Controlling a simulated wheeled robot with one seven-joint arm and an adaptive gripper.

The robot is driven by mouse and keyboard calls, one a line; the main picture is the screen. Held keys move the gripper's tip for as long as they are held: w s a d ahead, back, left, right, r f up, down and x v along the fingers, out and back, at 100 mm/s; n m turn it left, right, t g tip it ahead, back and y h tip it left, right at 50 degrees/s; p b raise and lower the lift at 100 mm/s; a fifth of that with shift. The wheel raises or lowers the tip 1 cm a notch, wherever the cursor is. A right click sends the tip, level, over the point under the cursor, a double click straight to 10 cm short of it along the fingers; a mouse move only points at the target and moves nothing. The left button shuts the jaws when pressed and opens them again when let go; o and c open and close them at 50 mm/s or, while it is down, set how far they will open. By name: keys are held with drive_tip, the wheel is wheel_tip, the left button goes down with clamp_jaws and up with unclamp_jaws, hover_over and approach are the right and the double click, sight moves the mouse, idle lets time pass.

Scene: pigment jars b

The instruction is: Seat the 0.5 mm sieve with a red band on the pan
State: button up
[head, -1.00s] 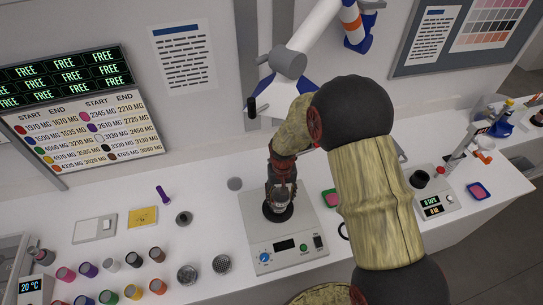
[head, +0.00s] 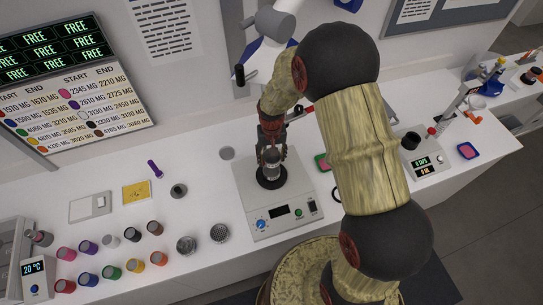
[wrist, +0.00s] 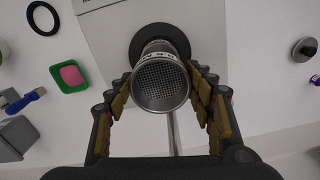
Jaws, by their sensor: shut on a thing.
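My gripper (head: 271,152) is shut on a metal sieve (head: 271,160) above the black round plate (head: 262,183) of the shaker. The wrist view looks down into the sieve (wrist: 160,84); its round mesh shows, and dark lettering on its far side is only partly legible. The fingers of my gripper (wrist: 163,100) stand on both sides of it. I cannot make out a red band. The pan is not clearly distinguishable; anything under the sieve is hidden, and I cannot tell whether the sieve touches it.
The shaker (head: 290,224) has a blue knob and display. Two round metal pieces (head: 187,244) (head: 219,232) stand to its left, with several coloured jars (head: 110,272) beyond. A green-rimmed pink dish (head: 321,162) sits right. A balance (head: 424,169) stands farther right.

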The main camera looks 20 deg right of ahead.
sight(272, 160)
drive_tip(key=shift+f+b, duration=1.4)
drive_tip(key=shift+f, duration=0.85)
drive_tip(key=shift+f+b, duration=1.05)
drive_tip(key=shift+f, duration=0.05)
idle(0.4)
drive_tip(key=o, duration=1.3)
drive_tip(key=shift+r, duration=0.1)
wheel_tip(272, 160, up, 12)
drive_tip(key=shift+f, duration=0.1)
